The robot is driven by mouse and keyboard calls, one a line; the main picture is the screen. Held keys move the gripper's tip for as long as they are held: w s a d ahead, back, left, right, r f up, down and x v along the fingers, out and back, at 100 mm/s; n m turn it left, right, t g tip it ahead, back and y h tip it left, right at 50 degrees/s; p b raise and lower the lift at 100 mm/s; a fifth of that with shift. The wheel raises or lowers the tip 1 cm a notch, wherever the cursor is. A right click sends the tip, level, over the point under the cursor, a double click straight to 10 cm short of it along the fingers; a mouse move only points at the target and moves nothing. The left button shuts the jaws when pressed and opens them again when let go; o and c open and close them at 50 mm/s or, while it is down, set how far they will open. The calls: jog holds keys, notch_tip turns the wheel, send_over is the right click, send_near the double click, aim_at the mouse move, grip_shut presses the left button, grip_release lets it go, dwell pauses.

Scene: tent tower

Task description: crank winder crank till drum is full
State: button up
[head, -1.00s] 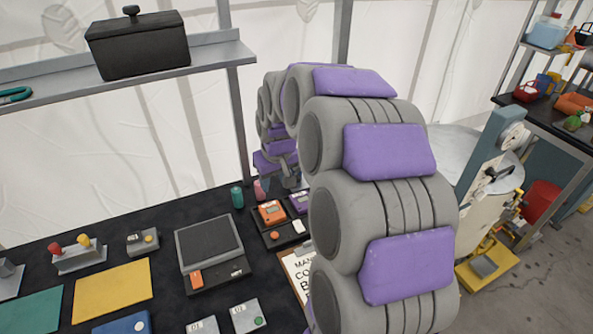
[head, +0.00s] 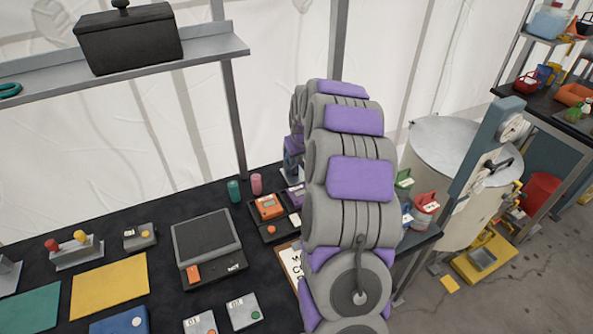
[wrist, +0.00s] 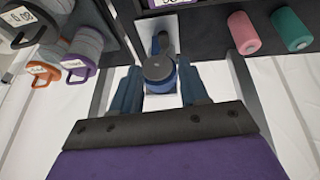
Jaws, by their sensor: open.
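In the head view, a teal post (head: 482,152) stands at the right beside a large pale tank. It carries a light round reel (head: 513,127) near its top and a dark crank-like handle (head: 499,166) below; I cannot tell how full the reel is. My gripper (wrist: 160,88) shows in the wrist view with two blue fingers apart. A blue-grey round-topped piece (wrist: 160,70) on a white plate appears between or beyond the fingers; contact is unclear. In the head view my arm hides most of the gripper, which is over the bench's back, away from the post.
The black bench (head: 110,235) holds a scale (head: 207,243), coloured mats, small boxes, and green and pink cylinders (head: 234,190). A shelf with a black box (head: 127,38) is above. The pale tank (head: 450,160) and yellow step (head: 485,262) stand right, with bare floor beyond.

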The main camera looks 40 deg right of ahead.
aim_at(295, 170)
jog(key=x, duration=0.2)
jog(key=b+x, duration=0.1)
jog(key=x, duration=0.1)
jog(key=a+x, duration=0.1)
jog(key=x, duration=0.2)
jog(key=shift+a+f, duration=0.1)
jog(key=shift+f, duration=0.15)
jog(key=shift+w+d+f+b, duration=0.3)
jog(key=shift+f, duration=0.15)
jog(key=shift+d+f, duration=0.15)
jog(key=shift+d, duration=0.15)
jog(key=shift+a, duration=0.35)
jog(key=c, duration=0.5)
jog(key=shift+d, duration=0.1)
grip_shut()
